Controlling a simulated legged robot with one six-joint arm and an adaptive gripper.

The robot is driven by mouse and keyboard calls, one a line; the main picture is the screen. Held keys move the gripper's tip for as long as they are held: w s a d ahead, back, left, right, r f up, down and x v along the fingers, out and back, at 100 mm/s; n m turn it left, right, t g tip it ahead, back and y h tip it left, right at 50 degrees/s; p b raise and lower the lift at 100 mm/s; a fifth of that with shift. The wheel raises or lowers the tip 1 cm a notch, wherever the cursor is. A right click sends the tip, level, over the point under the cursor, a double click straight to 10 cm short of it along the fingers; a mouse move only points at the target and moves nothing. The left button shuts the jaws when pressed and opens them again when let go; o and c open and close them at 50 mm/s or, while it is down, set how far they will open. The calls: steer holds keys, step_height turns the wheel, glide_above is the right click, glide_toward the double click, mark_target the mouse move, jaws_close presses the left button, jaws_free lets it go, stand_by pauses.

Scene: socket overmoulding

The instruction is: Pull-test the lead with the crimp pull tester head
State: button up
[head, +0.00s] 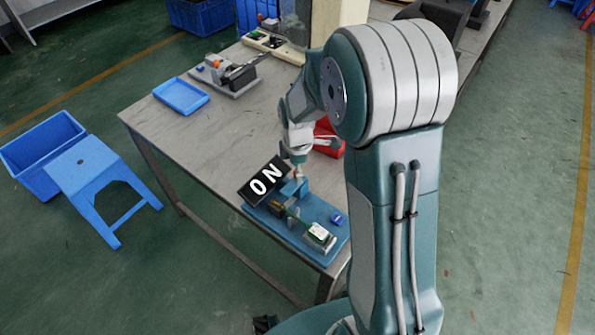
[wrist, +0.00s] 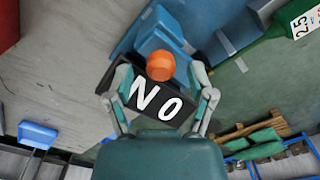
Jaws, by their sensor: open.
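The pull tester (head: 325,247) is a blue base on the near end of the table. It carries a blue block (head: 293,189) and a green part with a white face (head: 319,234). My gripper (head: 297,160) is above the blue block. In the wrist view, my gripper (wrist: 162,76) is open, with one finger on each side of an orange knob (wrist: 160,66). I cannot tell whether the fingers touch it. The blue block (wrist: 160,35) shows beyond the knob. A black sign with white letters (head: 264,181) stands beside the block. I cannot make out the lead clearly.
A red bin (head: 328,138) sits behind my gripper, partly hidden by my arm. A blue tray (head: 181,95) and a grey device with an orange part (head: 228,74) are at the table's far end. A blue stool (head: 88,165) stands left of the table.

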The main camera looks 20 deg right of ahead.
mark_target(286, 190)
steer(key=shift+f, duration=0.6)
steer(key=shift+c, duration=0.3)
jaws_close()
steer(key=shift+s+a, duration=0.7)
steer(key=shift+a, duration=0.2)
steer(key=shift+s+a, duration=0.7)
steer(key=shift+a, duration=0.2)
steer(key=shift+o, duration=0.3)
jaws_free()
steer(key=shift+a, duration=0.15)
